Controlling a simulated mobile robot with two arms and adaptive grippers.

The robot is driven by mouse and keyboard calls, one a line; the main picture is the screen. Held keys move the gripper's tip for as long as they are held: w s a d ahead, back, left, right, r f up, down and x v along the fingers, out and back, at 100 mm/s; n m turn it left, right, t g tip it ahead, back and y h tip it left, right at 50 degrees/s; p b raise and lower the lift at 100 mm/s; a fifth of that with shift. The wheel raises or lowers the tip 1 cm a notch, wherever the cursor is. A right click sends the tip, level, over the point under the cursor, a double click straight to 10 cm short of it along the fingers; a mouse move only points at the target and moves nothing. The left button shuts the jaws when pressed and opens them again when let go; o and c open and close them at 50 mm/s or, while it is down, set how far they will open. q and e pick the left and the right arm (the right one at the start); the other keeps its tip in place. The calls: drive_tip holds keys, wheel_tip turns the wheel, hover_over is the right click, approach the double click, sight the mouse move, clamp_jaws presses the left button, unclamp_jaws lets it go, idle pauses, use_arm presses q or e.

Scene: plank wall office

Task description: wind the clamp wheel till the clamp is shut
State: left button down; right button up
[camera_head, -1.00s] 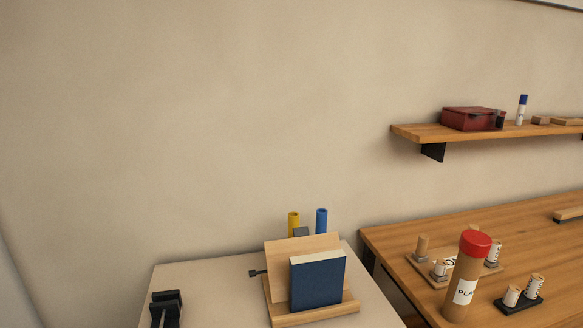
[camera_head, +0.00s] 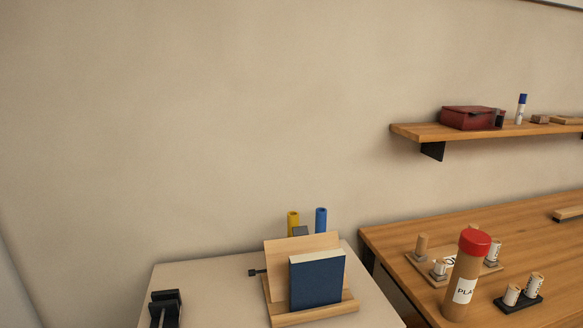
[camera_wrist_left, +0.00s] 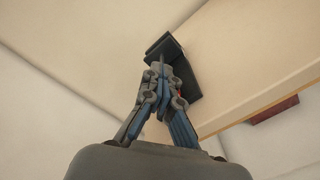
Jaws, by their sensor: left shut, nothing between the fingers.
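A black blocky thing (camera_head: 165,308), which looks like the clamp, is at the left front of the pale table in the head view, cut off by the bottom edge. In the left wrist view a dark block (camera_wrist_left: 187,78), probably the same clamp, is just beyond my fingertips. My left gripper (camera_wrist_left: 162,70) is shut and empty, its fingertips overlapping the block in the picture; I cannot tell whether they touch it. A small reddish bit shows behind the fingers. The wheel cannot be made out clearly. My right gripper is in neither view.
On the pale table (camera_head: 215,285), a wooden stand (camera_head: 312,315) holds a blue book (camera_head: 318,280), with yellow (camera_head: 293,222) and blue tubes (camera_head: 321,220) behind. A wooden desk (camera_head: 430,232) at right holds a red-capped tube (camera_head: 464,285). A shelf (camera_head: 420,132) is above.

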use_arm(q)
drive_tip(key=shift+d+f, duration=0.15)
drive_tip(key=shift+f, duration=0.3)
drive_tip(key=shift+w+d+f+b, duration=0.1)
drive_tip(key=shift+d+f+b, duration=0.2)
drive_tip(key=shift+f+b, duration=0.25)
drive_tip(key=shift+d+f+b, duration=0.15)
drive_tip(key=shift+f+b, duration=0.2)
drive_tip(key=shift+f, duration=0.05)
drive_tip(key=shift+w+d, duration=0.1)
drive_tip(key=shift+d, duration=0.15)
idle(0.4)
drive_tip(key=v, duration=0.6)
drive_tip(key=shift+d, duration=0.2)
